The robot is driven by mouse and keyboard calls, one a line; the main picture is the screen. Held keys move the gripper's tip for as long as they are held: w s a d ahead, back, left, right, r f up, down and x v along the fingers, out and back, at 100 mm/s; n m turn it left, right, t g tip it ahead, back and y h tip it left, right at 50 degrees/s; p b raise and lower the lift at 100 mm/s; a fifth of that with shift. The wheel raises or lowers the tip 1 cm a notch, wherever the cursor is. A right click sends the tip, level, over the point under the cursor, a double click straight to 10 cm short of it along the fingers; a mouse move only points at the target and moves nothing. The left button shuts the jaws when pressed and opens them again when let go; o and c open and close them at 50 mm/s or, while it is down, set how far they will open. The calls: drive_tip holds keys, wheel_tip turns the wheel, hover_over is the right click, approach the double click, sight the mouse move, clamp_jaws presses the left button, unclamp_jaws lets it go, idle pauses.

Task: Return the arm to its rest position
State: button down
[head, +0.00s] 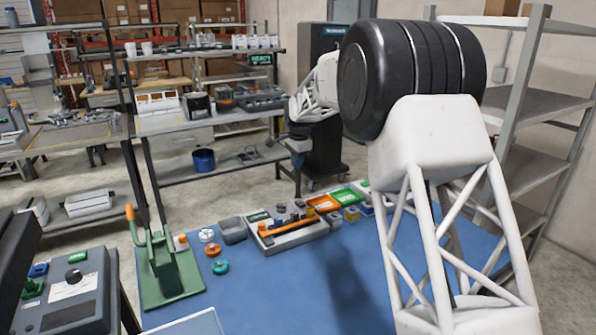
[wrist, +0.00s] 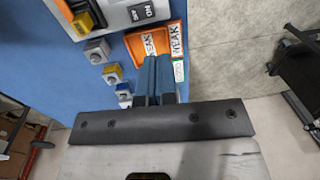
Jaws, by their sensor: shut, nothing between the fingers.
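My arm rises from the right in the head view and reaches over the back of the blue table (head: 260,280). My gripper (head: 297,160) hangs pointing down beyond the table's far edge there, small in view. In the wrist view my gripper (wrist: 157,80) shows two dark blue-grey fingers together, with nothing between them. They overlap the orange trays marked "WEAK" (wrist: 143,42) in the picture; the height above them cannot be told.
A row of small grey blocks with yellow or blue tops (wrist: 112,73) lies left of the fingers. A grey unit with an orange bar (head: 290,235), a green tray (head: 345,196) and a green lever press (head: 170,270) stand on the table. Metal shelving (head: 530,110) stands at right.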

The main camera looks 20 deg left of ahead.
drive_tip(key=shift+r, duration=0.25)
drive_tip(key=s+d+r+n, duration=0.1)
drive_tip(key=s+d+r, duration=0.3)
drive_tip(key=s+d, duration=0.5)
drive_tip(key=s+d+r+n+t, duration=0.1)
drive_tip(key=s+d+r+n, duration=0.1)
drive_tip(key=s+d+r, duration=0.55)
drive_tip(key=s+d+r+n, duration=0.1)
drive_tip(key=s+d+r, duration=0.1)
drive_tip(key=s+d, duration=0.95)
drive_tip(key=s+d+f+n, duration=0.1)
drive_tip(key=s+d+f, duration=0.2)
drive_tip(key=s+d, duration=0.3)
drive_tip(key=s+d+f+n, duration=0.2)
drive_tip(key=s+d, duration=0.4)
drive_tip(key=s, duration=0.9)
drive_tip(key=s+d+f+n+t+h, duration=0.1)
drive_tip(key=s+d+f, duration=0.3)
drive_tip(key=s, duration=0.7)
drive_tip(key=d, duration=0.2)
drive_tip(key=shift+s+d+n, duration=0.3)
drive_tip(key=shift+d+n, duration=0.05)
drive_tip(key=shift+n, duration=0.05)
